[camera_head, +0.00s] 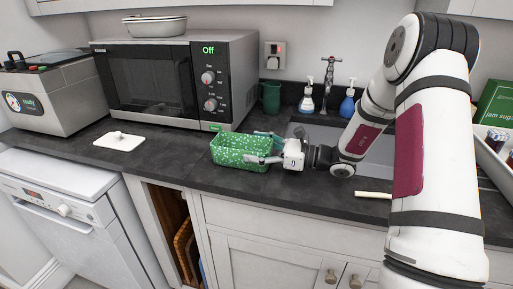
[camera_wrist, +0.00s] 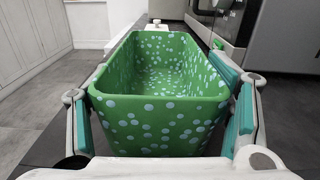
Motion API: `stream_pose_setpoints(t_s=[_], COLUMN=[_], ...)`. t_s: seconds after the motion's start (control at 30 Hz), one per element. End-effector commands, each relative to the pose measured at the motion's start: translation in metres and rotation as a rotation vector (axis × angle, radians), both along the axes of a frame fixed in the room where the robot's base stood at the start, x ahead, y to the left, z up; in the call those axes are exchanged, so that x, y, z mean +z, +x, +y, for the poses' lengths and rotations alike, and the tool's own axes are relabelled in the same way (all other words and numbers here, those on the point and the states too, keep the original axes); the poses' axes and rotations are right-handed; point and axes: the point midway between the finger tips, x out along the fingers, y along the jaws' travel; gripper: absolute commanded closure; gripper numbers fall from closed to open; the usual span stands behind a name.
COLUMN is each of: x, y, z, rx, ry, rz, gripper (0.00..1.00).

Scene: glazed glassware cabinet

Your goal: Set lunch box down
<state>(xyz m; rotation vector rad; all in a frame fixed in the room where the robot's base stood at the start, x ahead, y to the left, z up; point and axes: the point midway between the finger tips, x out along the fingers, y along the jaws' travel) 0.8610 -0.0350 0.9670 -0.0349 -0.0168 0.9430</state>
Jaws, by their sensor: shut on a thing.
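The lunch box (camera_head: 238,153) is an open green box with pale dots. It is upright at the counter's front edge, in front of the microwave. My gripper (camera_head: 264,147) comes from the right and is shut on the box's near end, with one finger on each side. In the wrist view the empty inside of the lunch box (camera_wrist: 155,115) shows between the finger pads. I cannot tell whether its base touches the counter.
The dark counter (camera_head: 170,165) is clear left of the box, up to a white lid-like plate (camera_head: 119,141). The microwave (camera_head: 165,80) stands behind. A green mug (camera_head: 270,97), soap bottles (camera_head: 307,98) and the sink (camera_head: 375,155) are to the right.

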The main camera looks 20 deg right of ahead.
Motion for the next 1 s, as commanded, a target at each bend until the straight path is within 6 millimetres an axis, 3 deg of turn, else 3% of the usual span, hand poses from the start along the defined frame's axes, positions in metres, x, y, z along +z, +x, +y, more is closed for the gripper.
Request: stream_pose_setpoints(t_s=[0.13,0.17,0.23,0.67,1.0], x=[-0.003,-0.003,-0.002,-0.003,-0.003], y=[0.0,0.0,0.0,-0.002,-0.036], z=[0.0,0.0,0.0,-0.003,-0.051], rx=[0.0,0.0,0.0,-0.001,-0.005], ry=[0.001,0.0,0.0,0.0,-0.001], rz=[0.001,0.0,0.0,0.0,0.0], gripper=[0.6,0.21,0.05,0.04,0.04])
